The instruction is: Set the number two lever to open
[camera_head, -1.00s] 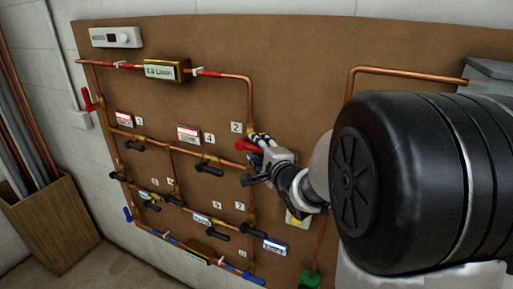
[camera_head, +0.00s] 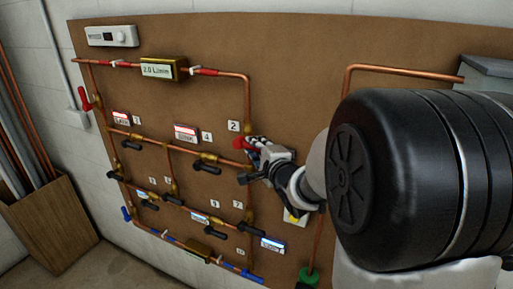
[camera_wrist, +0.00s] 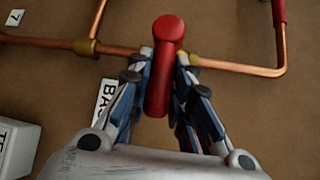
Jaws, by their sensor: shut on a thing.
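The number two lever is red. In the head view its red part (camera_head: 241,143) shows just below the "2" label (camera_head: 233,126), beside the right-hand copper pipe. In the wrist view the red lever (camera_wrist: 157,90) stands between my fingers, lying across the pipe, with its rounded end at the top. My gripper (camera_wrist: 162,75) is shut on it, with a finger on each side. In the head view my gripper (camera_head: 252,149) reaches in from the right and hides much of the valve.
The brown board holds several black levers, such as one below the "4" label (camera_head: 204,165). Another red lever (camera_head: 86,98) is at the far left. The brass meter (camera_head: 161,69) reads 2.0 L/min. A wooden bin (camera_head: 45,222) of pipes stands left.

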